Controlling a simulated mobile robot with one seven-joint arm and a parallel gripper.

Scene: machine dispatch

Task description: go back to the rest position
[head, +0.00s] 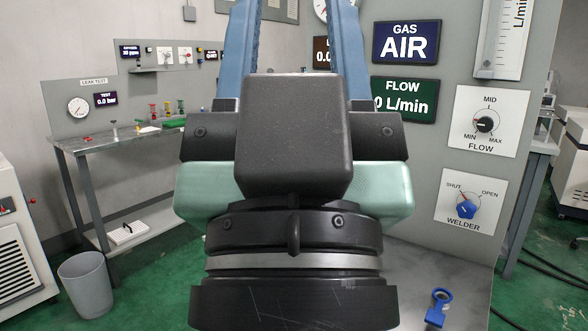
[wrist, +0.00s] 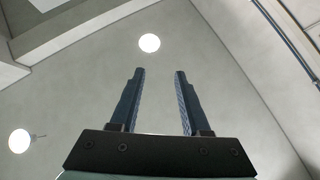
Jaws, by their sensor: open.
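My gripper (head: 293,50) fills the middle of the head view, pointing up, with its two blue fingers apart and nothing between them. In the wrist view my gripper (wrist: 160,82) also shows open and empty, with the ceiling behind it. My wrist hides much of the grey panel's left part.
A grey panel carries a gas display (head: 406,42), a flow display (head: 405,99), a flow knob (head: 485,124) and a welder knob (head: 465,206). A blue ringed part (head: 438,306) lies on the metal surface. A leak test bench (head: 125,142) and a bin (head: 86,284) stand left.

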